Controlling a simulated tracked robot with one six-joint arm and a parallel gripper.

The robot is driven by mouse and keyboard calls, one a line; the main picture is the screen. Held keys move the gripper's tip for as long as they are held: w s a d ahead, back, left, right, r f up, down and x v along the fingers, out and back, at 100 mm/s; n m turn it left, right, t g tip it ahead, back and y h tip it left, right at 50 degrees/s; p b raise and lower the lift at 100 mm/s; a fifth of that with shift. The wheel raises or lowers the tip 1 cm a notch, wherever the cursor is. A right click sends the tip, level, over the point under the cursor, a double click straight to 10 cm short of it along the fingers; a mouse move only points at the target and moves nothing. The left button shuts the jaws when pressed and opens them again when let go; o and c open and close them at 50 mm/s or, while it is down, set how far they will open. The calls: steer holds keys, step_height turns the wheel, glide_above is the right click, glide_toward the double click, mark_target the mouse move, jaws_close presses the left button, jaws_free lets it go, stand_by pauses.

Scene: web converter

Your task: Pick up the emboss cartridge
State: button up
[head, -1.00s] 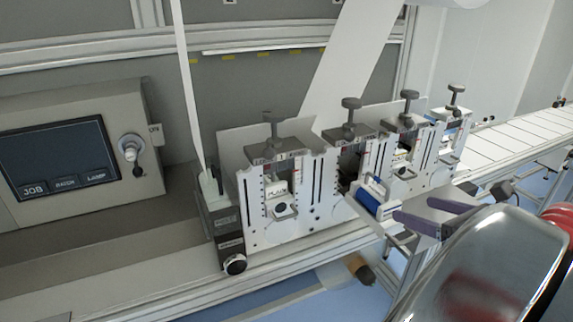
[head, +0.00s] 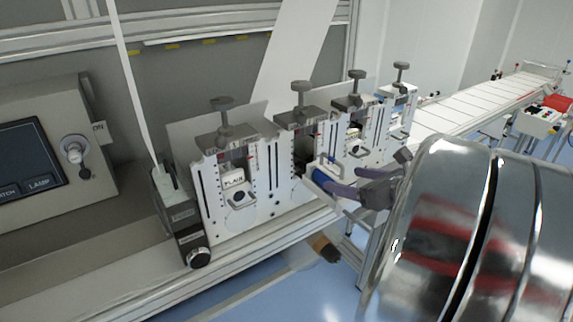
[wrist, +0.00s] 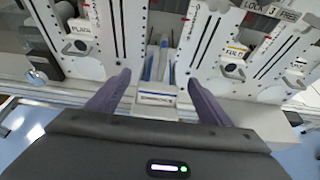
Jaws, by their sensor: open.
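The emboss cartridge is the blue and white block (wrist: 155,99) in the middle of the wrist view, with a label at its near end that is too small to read surely. It sits at the front of an open slot in the white station panel. In the head view the cartridge (head: 322,161) is mostly hidden behind my fingers. My gripper (wrist: 159,76) is open, with one purple finger on each side of the cartridge and gaps visible on both sides. In the head view my gripper (head: 325,178) reaches the slot from the right.
A PLAIN cartridge (head: 235,179) fills the station to the left. Another cartridge (wrist: 234,52) fills the station to the right. Dark screw knobs (head: 302,88) rise above the panels. A control box (head: 70,140) stands at the far left and a conveyor (head: 480,105) runs off right.

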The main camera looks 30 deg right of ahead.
mark_target(331, 175)
steer(key=shift+w+f, duration=0.1)
steer(key=shift+w, duration=0.1)
steer(key=shift+x, duration=2.55)
steer(key=shift+f, duration=0.1)
steer(key=c, duration=1.5)
